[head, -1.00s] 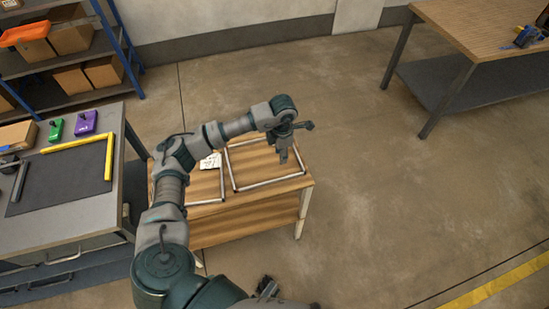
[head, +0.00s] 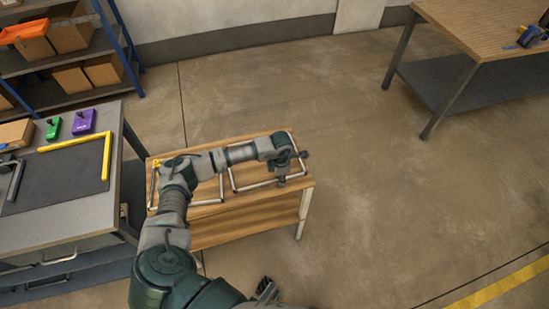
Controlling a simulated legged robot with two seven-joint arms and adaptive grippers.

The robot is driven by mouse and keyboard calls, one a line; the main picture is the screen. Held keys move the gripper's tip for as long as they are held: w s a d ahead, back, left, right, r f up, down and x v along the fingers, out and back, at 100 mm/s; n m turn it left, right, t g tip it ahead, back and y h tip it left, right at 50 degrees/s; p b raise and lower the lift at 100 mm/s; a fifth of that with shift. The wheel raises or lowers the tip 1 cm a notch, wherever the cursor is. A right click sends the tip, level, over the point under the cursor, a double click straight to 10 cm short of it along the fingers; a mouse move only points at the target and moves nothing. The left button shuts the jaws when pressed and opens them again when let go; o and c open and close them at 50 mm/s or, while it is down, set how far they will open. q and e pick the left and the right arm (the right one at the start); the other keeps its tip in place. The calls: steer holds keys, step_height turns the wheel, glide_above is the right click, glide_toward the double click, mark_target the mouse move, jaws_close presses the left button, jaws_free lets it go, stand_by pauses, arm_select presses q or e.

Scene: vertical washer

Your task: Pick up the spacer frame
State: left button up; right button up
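Two thin grey rectangular frames lie flat on a wooden table (head: 240,211). The right spacer frame (head: 252,187) is mostly visible, with my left arm crossing above it. The left frame (head: 208,202) is partly hidden under my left arm. My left gripper (head: 281,181) points down at the front bar of the right frame, close to its right end. Whether it touches the bar, and whether its fingers are apart, cannot be made out. A small dark part at the bottom edge looks like my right gripper (head: 266,288); its fingers are unclear.
A grey workbench (head: 60,220) at left holds a dark mat, yellow angled bars (head: 105,157), and green and purple boxes (head: 84,122). Shelves (head: 75,50) stand behind. Another wooden table (head: 480,30) is at the upper right. The floor right of the wooden table is clear.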

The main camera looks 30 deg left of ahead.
arm_select(q)
jaws_close()
stand_by(0.3)
